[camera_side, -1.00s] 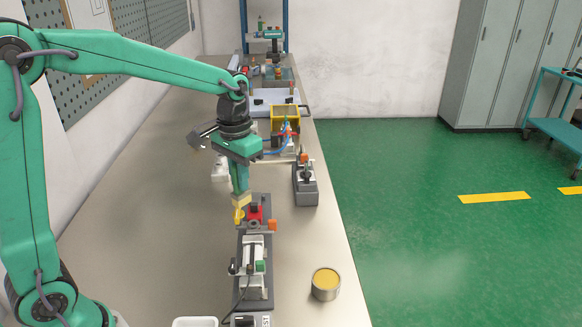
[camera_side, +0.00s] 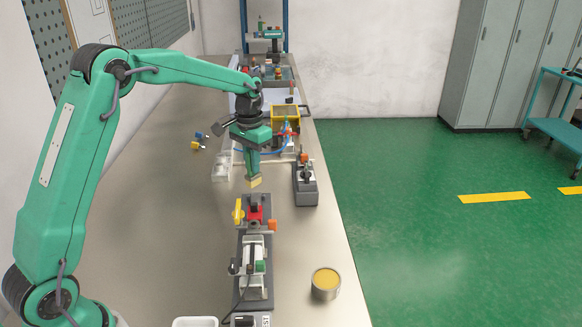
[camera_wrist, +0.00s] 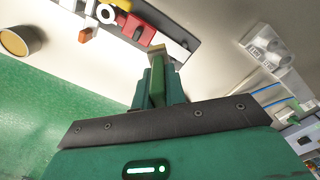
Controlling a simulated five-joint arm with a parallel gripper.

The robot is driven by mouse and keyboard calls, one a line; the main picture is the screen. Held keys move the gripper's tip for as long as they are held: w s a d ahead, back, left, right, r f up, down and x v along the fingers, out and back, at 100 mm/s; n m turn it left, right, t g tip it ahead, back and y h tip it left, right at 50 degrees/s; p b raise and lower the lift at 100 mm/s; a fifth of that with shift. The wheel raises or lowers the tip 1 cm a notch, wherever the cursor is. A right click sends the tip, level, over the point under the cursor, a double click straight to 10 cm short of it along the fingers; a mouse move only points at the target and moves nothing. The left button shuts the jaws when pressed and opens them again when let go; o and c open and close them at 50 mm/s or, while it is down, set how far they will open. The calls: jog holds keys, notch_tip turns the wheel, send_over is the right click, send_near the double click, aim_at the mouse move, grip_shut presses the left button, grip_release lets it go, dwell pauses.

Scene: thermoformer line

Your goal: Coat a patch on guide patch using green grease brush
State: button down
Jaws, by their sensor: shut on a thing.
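My gripper (camera_side: 252,152) is shut on the green grease brush, whose pale yellow bristle end (camera_side: 256,183) points down. In the wrist view the green brush handle (camera_wrist: 157,90) sits between the jaws, with its tan tip (camera_wrist: 156,54) beyond them. The brush hangs above the bench, a little past the far end of a dark-based fixture (camera_side: 241,238), apparently clear of it. The fixture carries a red block (camera_side: 256,214) and a yellow lever (camera_side: 238,212). I cannot pick out the guide patch with certainty. An open tin (camera_side: 325,285) of yellow-orange grease stands at the bench's right edge.
A small grey clamp fixture (camera_side: 305,188) stands to the right of the brush. White trays (camera_side: 221,168) and a yellow-framed box (camera_side: 285,114) lie farther back. A white tray (camera_side: 195,322) sits at the front. The bench left of the fixture is clear.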

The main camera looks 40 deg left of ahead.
aim_at(254, 185)
jog(key=shift+w+a+f, duration=0.2)
jog(key=shift+w+a, duration=0.05)
jog(key=shift+a, duration=0.05)
jog(key=shift+f, duration=3.5)
jog(key=shift+w+a+f, duration=0.35)
jog(key=shift+w+f, duration=0.05)
jog(key=shift+f, duration=0.1)
jog(key=shift+w+a, duration=1)
jog(key=shift+a, duration=0.05)
jog(key=shift+s+d, duration=1.3)
jog(key=shift+s+d+r, duration=0.15)
jog(key=shift+r, duration=3.9)
